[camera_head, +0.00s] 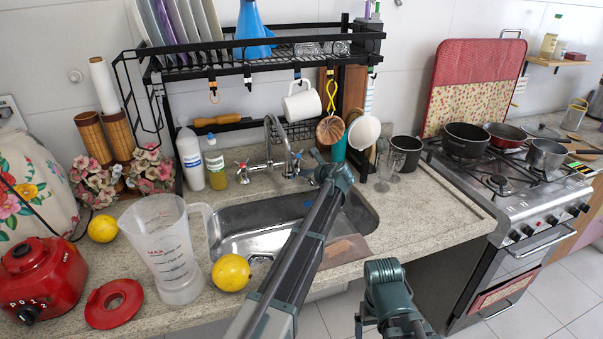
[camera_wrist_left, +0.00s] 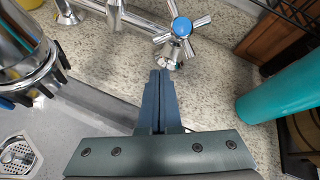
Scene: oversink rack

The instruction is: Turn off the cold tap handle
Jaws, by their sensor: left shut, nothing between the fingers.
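The cold tap handle, a chrome cross with a blue centre, shows at the top of the left wrist view (camera_wrist_left: 182,27). In the head view the cold handle (camera_head: 296,163) is on the right side of the chrome tap (camera_head: 270,135). My left gripper (camera_wrist_left: 162,74) is shut and empty, its fingertips just below the handle in the wrist view. Whether they touch it I cannot tell. In the head view my left arm reaches over the sink, with the gripper near the handle. Part of my right arm shows at the lower middle, but its fingers do not show.
The metal sink (camera_head: 235,218) lies under my left arm. A teal cylinder (camera_wrist_left: 285,88) stands close on the right in the wrist view. A clear jug (camera_head: 165,250) and yellow fruit (camera_head: 231,272) are at the left front.

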